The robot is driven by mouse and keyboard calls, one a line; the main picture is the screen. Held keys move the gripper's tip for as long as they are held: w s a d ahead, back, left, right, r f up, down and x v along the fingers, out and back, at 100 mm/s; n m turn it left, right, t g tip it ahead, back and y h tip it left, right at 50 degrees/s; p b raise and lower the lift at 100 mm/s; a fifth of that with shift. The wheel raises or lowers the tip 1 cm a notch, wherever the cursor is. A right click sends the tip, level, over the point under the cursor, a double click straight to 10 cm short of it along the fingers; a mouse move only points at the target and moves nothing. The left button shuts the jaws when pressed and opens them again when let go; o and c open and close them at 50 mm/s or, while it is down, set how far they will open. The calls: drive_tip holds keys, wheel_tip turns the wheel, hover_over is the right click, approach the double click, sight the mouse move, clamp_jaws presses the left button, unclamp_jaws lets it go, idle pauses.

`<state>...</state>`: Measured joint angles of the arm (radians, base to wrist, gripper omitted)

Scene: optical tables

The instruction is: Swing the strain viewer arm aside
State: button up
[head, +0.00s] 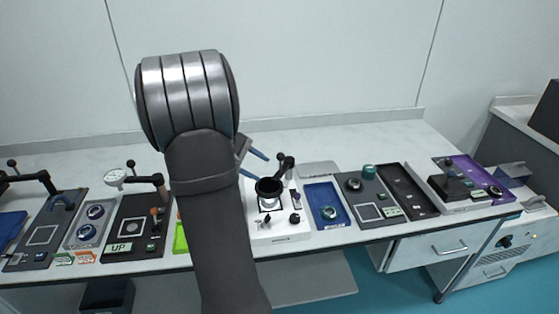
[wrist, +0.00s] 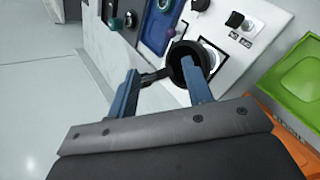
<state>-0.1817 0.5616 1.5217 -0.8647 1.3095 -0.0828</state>
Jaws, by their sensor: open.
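The strain viewer is a white-based unit (head: 283,228) on the bench. Its black ring-shaped viewer head (head: 268,187) sits over the base, and a dark post with a knob rises behind it. In the wrist view the viewer head (wrist: 181,51) is at the right finger, and the short black viewer arm (wrist: 154,77) runs left from it between my fingers. My gripper (wrist: 160,68) is open, with one blue finger on each side of that arm. I cannot tell whether either finger touches it. In the head view my arm hides part of the gripper (head: 256,163).
A blue tray unit (head: 327,205) stands right of the viewer, with a dark panel (head: 370,199) beyond it. A bright green tray (wrist: 294,82) and an orange item lie on its other side. A dial gauge stand (head: 116,178) is further left. The bench behind is clear.

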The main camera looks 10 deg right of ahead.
wheel_tip(320, 180, down, 3)
drive_tip(key=a+n+t+h, duration=0.1)
drive_tip(key=n+t+h, duration=0.1)
drive_tip(key=n+h, duration=0.3)
drive_tip(key=n+t+h, duration=0.1)
drive_tip(key=n+t, duration=0.5)
drive_tip(key=n, duration=0.3)
approach(280, 157)
drive_tip(key=x, duration=1.1)
drive_tip(key=shift+w+a+f, duration=0.25)
drive_tip(key=shift+w+f, duration=0.1)
drive_tip(key=shift+f, duration=0.05)
clamp_jaws()
